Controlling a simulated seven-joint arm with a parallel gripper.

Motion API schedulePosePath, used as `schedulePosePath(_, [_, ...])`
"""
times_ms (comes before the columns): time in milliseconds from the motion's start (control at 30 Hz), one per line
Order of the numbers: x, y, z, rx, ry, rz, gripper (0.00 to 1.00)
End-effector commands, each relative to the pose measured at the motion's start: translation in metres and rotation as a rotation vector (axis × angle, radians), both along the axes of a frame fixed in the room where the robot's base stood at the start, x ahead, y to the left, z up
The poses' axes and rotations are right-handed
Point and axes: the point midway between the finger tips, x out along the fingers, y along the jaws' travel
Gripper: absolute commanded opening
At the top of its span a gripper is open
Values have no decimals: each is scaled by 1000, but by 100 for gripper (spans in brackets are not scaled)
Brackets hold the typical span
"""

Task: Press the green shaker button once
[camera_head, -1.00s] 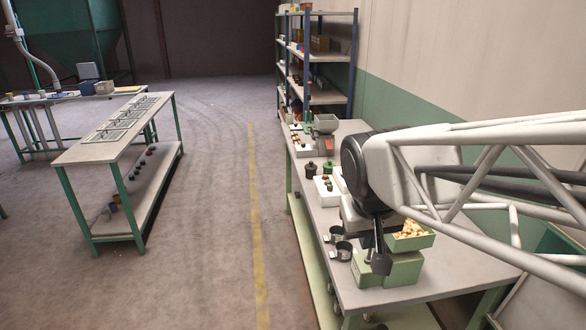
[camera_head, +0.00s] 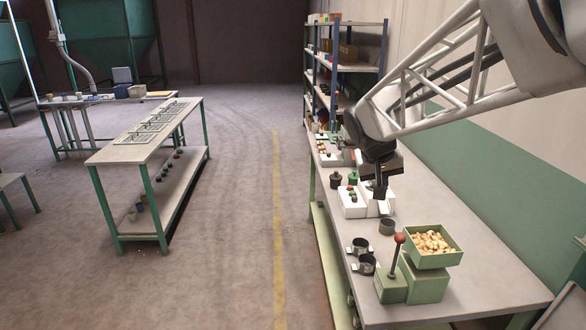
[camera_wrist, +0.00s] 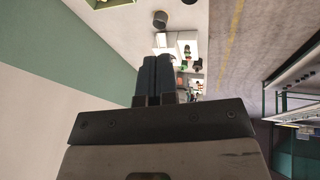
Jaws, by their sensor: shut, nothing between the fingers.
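A white control box (camera_head: 352,205) stands on the right-hand bench, with small red and green buttons on top. The green button (camera_head: 350,188) is small, and I cannot tell its labelling. A second white box (camera_head: 378,207) stands beside it, partly hidden by my gripper. My gripper (camera_head: 380,193) is shut and empty, pointing down above or just behind this second box; contact cannot be told. In the wrist view my shut fingers (camera_wrist: 154,78) point towards the white boxes (camera_wrist: 187,44), which lie beyond the fingertips.
A green hopper tray (camera_head: 432,262) of nuts stands nearer on the bench, beside a red-knobbed lever (camera_head: 398,239). Dark cups (camera_head: 361,246) stand left of it. Two dark jars (camera_head: 336,179) stand behind the boxes. The bench's right side is clear.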

Motion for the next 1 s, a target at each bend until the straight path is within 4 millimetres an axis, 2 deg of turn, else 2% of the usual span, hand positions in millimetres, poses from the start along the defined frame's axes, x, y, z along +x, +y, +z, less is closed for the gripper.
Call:
schedulePosePath(100, [27, -5, -2, -20, -8, -4, 0])
schedulePosePath(533, [118, -21, -13, -89, -44, -16, 0])
schedulePosePath(1000, [216, -38, -39, -158, -86, -18, 0])
